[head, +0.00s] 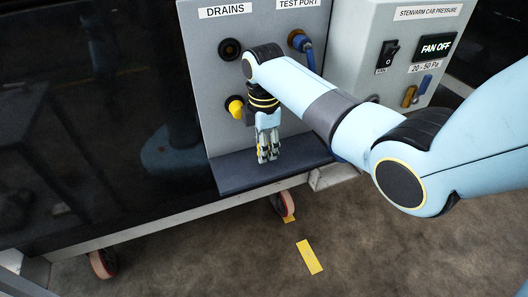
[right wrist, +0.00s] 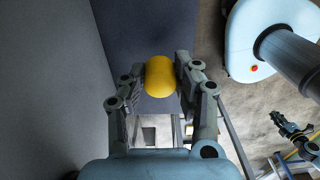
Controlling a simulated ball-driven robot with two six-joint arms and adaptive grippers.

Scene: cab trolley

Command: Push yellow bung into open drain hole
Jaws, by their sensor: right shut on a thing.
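My right gripper (head: 267,156) points down in front of the grey panel, above the dark shelf. It is shut on a yellow bung (right wrist: 160,76), which sits between the fingertips in the right wrist view. The fingers mostly hide this bung in the head view. The open drain hole (head: 230,49) is a black ring below the DRAINS label, up and left of my right gripper. Another yellow bung (head: 235,107) sits on the panel below that hole. What looks like my left gripper (right wrist: 280,122) shows small in the right wrist view; its opening is unclear.
The dark shelf (head: 228,176) juts out below the panel. A blue fitting (head: 303,45) under the TEST PORT label is close to my right arm. A grey switch box (head: 380,30) stands at right. A glossy dark panel (head: 90,110) lies to the left. Floor is clear in front.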

